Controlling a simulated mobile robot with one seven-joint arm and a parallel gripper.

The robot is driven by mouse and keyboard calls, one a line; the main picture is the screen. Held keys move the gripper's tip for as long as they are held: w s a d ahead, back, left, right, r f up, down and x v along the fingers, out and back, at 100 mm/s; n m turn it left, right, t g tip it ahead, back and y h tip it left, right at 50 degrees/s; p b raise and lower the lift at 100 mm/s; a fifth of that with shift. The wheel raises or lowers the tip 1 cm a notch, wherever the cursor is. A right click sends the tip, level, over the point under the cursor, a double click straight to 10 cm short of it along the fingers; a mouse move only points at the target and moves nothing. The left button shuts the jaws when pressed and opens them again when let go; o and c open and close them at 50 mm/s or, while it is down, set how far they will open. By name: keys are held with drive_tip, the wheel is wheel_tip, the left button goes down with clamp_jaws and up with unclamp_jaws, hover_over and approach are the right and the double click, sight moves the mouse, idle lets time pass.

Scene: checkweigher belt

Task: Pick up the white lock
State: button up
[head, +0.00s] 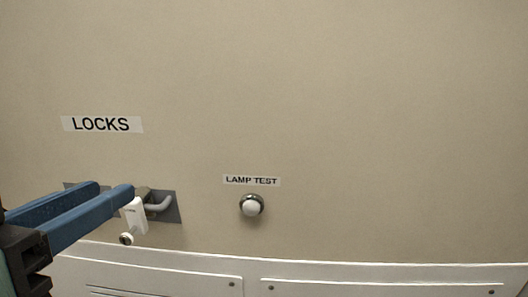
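The white lock (137,217) is at the lower left of the head view, below the LOCKS label. It hangs in front of a grey plate with a hook (159,204), and its top is partly hidden by my nearer finger. A round metal-and-dark end shows at its bottom. My gripper (112,190) reaches in from the left with two blue fingers, which are apart with a gap between them. The nearer fingertip overlaps the top of the lock in the picture. I cannot tell whether it touches. I see nothing held between the fingers.
A LOCKS label (101,124) is on the beige panel above the hook. A round white LAMP TEST button (251,206) with its label (251,181) is to the right. A white ledge (330,264) runs below. The panel's right side is clear.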

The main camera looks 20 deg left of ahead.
sight(141, 209)
drive_tip(key=shift+w+a+f+g+p, duration=0.4)
drive_tip(key=shift+w+a+f, duration=0.35)
drive_tip(key=shift+w+f, duration=0.45)
drive_tip(key=shift+w+a+f+g+p, duration=0.25)
drive_tip(key=shift+w+a+f+p, duration=0.45)
drive_tip(key=shift+w, duration=0.75)
drive_tip(key=shift+w+a+f+g+p, duration=0.3)
drive_tip(key=shift+w+a+f, duration=0.5)
drive_tip(key=shift+w+f, duration=0.5)
clamp_jaws()
drive_tip(key=shift+r, duration=0.1)
